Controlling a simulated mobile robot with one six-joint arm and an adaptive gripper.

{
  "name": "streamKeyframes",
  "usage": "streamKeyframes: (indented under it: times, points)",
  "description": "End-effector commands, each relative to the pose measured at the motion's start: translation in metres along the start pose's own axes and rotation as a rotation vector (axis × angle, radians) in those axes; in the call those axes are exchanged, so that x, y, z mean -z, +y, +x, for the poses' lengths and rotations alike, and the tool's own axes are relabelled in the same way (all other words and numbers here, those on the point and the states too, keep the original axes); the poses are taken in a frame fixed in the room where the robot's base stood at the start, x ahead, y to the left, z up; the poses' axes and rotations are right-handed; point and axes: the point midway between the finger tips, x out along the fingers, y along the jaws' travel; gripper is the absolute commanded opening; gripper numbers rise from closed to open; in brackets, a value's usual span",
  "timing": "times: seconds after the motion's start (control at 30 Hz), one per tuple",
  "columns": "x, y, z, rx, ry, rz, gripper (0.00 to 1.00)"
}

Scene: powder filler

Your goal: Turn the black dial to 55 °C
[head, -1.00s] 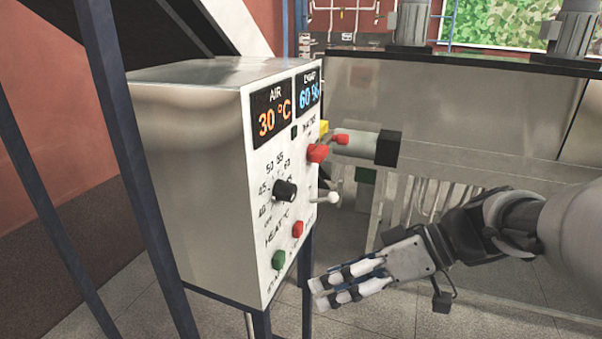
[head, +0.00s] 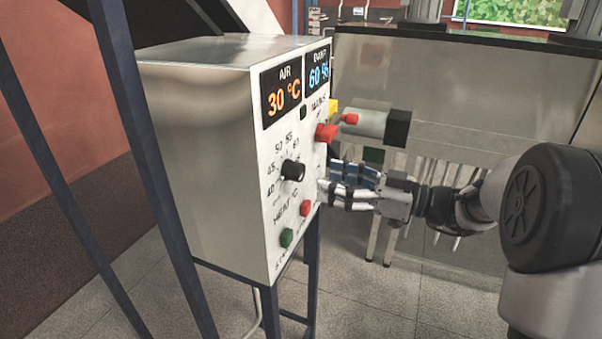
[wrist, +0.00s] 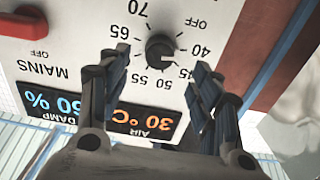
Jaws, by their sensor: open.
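The black dial (head: 292,171) is on the white front panel (head: 275,150) of a metal control box. In the wrist view the dial (wrist: 160,47) appears upside down, ringed by numbers from 40 to 70 and OFF. A small pale mark on its rim seems to lie toward 45 to 50; the exact reading is unclear. My gripper (head: 338,184) is open, right of the dial in the head view, its fingers pointing at the panel. In the wrist view the open fingers (wrist: 157,68) stand on either side of the dial, apparently apart from it.
The AIR display (head: 283,98) reads 30 °C and the DAMP display (head: 319,73) 60 %. A red switch (head: 326,132) sits above the dial; green (head: 286,238) and red (head: 306,208) buttons sit below. Blue frame posts (head: 140,150) stand left; a metal machine is behind my arm.

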Motion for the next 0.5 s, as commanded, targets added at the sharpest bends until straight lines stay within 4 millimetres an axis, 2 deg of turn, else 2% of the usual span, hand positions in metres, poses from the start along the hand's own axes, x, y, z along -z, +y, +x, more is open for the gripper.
streamKeyframes:
  times: [0.03, 0.2, 0.33, 0.5]
  points:
    - [0.000, -0.001, 0.013, 0.004, 0.000, 0.000, 0.58]
    - [0.000, -0.001, 0.046, 0.004, -0.001, 0.000, 0.58]
    - [0.000, -0.001, 0.065, 0.002, -0.001, 0.000, 0.58]
    - [0.000, 0.000, 0.077, 0.001, 0.000, 0.001, 0.58]
